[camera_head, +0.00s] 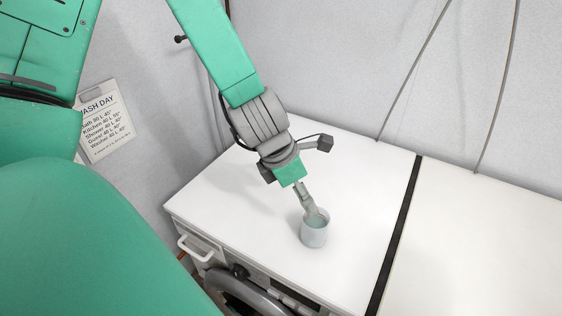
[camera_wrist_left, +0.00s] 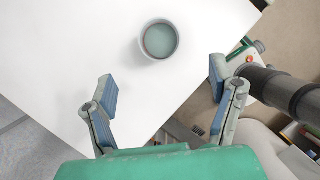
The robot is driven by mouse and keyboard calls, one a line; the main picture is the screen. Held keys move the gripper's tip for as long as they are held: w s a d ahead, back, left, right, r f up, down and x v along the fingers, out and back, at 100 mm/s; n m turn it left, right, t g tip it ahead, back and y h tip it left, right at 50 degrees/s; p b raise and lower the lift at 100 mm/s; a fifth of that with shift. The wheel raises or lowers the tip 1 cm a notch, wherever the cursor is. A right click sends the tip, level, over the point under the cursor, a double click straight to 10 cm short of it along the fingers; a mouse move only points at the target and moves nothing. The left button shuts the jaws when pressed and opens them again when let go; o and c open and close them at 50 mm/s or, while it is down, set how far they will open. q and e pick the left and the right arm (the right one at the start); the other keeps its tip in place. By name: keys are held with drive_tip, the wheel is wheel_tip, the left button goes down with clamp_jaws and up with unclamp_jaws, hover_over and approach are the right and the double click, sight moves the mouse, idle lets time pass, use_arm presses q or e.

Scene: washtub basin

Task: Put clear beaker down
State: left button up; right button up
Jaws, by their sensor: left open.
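The clear beaker (camera_head: 314,237) stands upright on the white top of the cabinet (camera_head: 255,220), near its front edge. It has a pale, greyish-blue tint. In the left wrist view the beaker (camera_wrist_left: 160,40) shows as a round rim seen from above, ahead of the fingertips. My left gripper (camera_head: 311,207) reaches down from above, its fingers overlapping the beaker's far rim in the head view. In the wrist view this gripper (camera_wrist_left: 162,72) is open, with its two fingers wide apart and nothing between them. My right gripper is not seen.
A dark strip (camera_head: 397,232) separates the white top from another white surface (camera_head: 480,240) at right. A handle (camera_head: 196,250) and a grey round door rim (camera_head: 250,291) are on the front. Hoses run along the wall. Free room surrounds the beaker.

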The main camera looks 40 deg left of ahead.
use_arm(q)
drive_tip(key=s+f+m+y, duration=0.1)
drive_tip(key=s+f+m, duration=0.2)
drive_tip(key=f+m, duration=0.1)
drive_tip(key=s+a+f+m+g, duration=0.1)
drive_tip(key=s+f+m, duration=0.2)
drive_tip(key=m, duration=0.3)
drive_tip(key=s+a+f+m+g+y, duration=0.1)
drive_tip(key=s+f+m, duration=0.1)
drive_tip(key=f+m, duration=0.3)
drive_tip(key=shift+s+f+m+y, duration=0.3)
drive_tip(key=shift+s+f+m, duration=0.1)
drive_tip(key=shift+m, duration=0.1)
drive_tip(key=s+d+f+m, duration=0.1)
drive_tip(key=s+f+m, duration=0.2)
drive_tip(key=s+m, duration=0.2)
drive_tip(key=s+d+f+m+g, duration=0.1)
drive_tip(key=s+f+m, duration=0.3)
drive_tip(key=m, duration=0.6)
drive_tip(key=shift+s+d, duration=0.4)
drive_tip(key=shift+d, duration=0.1)
drive_tip(key=shift+f, duration=0.2)
wheel_tip(320, 180, down, 16)
drive_tip(key=b, duration=1.6)
drive_tip(key=shift+f, duration=0.15)
